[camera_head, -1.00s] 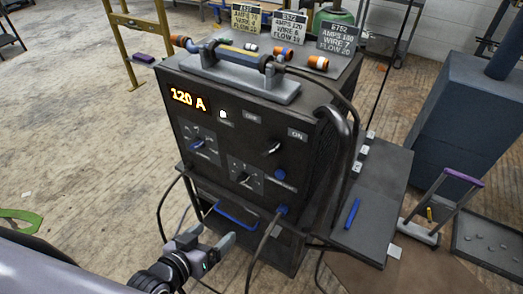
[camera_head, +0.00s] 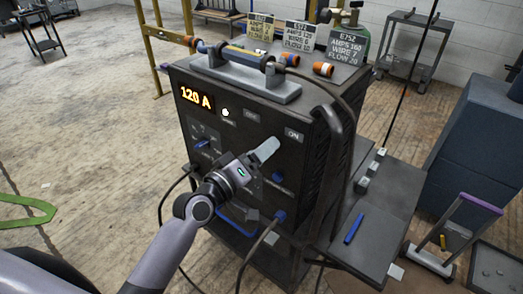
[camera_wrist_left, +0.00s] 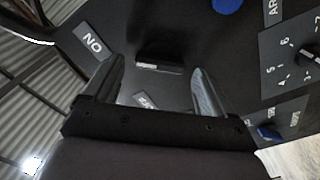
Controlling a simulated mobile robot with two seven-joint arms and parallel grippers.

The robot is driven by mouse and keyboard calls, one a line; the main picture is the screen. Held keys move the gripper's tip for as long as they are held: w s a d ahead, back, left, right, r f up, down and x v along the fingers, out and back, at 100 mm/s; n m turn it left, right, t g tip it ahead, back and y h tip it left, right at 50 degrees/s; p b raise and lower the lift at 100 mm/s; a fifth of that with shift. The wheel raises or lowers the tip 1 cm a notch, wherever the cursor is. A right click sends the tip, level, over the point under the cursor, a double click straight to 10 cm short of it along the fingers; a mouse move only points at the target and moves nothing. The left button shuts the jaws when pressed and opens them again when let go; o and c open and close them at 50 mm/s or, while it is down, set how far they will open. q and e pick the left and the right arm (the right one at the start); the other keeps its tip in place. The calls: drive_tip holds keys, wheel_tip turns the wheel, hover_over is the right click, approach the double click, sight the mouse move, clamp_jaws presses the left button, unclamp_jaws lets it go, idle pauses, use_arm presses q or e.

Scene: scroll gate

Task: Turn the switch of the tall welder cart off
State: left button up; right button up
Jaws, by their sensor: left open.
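The tall welder cart (camera_head: 305,140) is a dark box in the middle of the head view, with an orange "120 A" display and a lit white lamp. On its front are a grey label (camera_head: 251,115), too small to read surely, and an ON label (camera_head: 293,134). My left gripper (camera_head: 266,150) is open in front of the panel, below these labels, and hides the switch in the head view. In the left wrist view, the black switch (camera_wrist_left: 160,63) lies between and just beyond the open fingers (camera_wrist_left: 157,80). The ON label (camera_wrist_left: 93,42) is beside it. Contact cannot be told.
Cables hang in front of the cart. A side shelf (camera_head: 375,205) holds a blue rod (camera_head: 354,228). A blue cabinet (camera_head: 465,140) stands at right. The floor at left is mostly clear.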

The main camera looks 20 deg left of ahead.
use_arm(q)
drive_tip(key=shift+w+d, duration=0.25)
drive_tip(key=shift+w, duration=0.35)
drive_tip(key=c, duration=1.1)
drive_tip(key=shift+o, duration=0.2)
drive_tip(key=shift+n, duration=0.3)
drive_tip(key=shift+f+n+p, duration=0.2)
drive_tip(key=shift+n+p, duration=0.9)
drive_tip(key=shift+n, duration=2.7)
drive_tip(key=shift+f+n+p, duration=0.2)
drive_tip(key=shift+n+p, duration=0.85)
drive_tip(key=shift+n, duration=2.75)
